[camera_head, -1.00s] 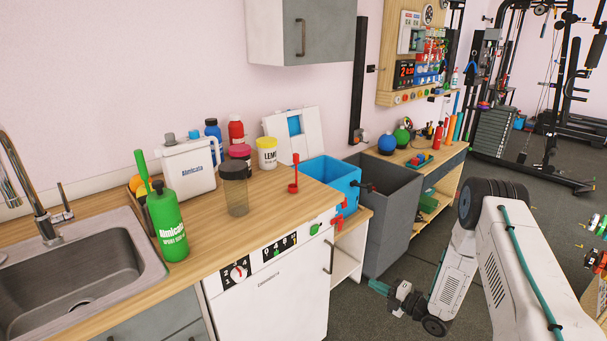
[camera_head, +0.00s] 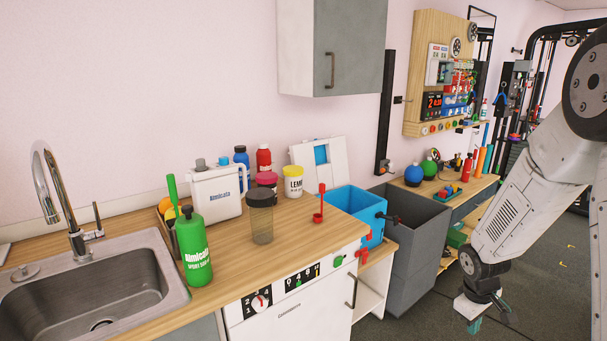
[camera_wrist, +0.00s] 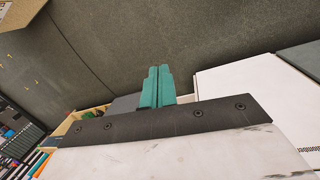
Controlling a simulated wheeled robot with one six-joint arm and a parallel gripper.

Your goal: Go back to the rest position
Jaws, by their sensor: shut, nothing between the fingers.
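My gripper (camera_head: 489,322) hangs low at the right in the head view, in front of the grey bin and over the dark floor. Its teal fingers point downward and are partly hidden by the wrist. In the wrist view, the two teal fingers of my gripper (camera_wrist: 158,88) are pressed together with nothing between them. No object is held.
A wooden counter (camera_head: 300,232) with a sink (camera_head: 90,290), a green bottle (camera_head: 194,250) and several containers is at the left. A blue bin (camera_head: 350,203) and a grey bin (camera_head: 415,235) stand beside it. Open floor (camera_head: 550,285) lies at the right.

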